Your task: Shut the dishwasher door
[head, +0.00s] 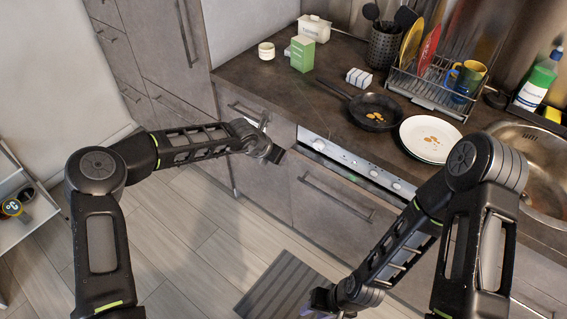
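The dishwasher door (318,212) is a grey panel with a long bar handle (337,197), below a white control strip (352,161) with knobs under the counter edge. It stands upright or close to it; I cannot tell whether it is fully shut. My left gripper (272,153) is in front of the cabinet left of the door's upper left corner, with its fingers hard to make out.
The dark counter (310,90) holds a frying pan (375,110), a white plate (430,138), a dish rack (428,88) and a green box (302,54). A white shelf (22,232) stands far left.

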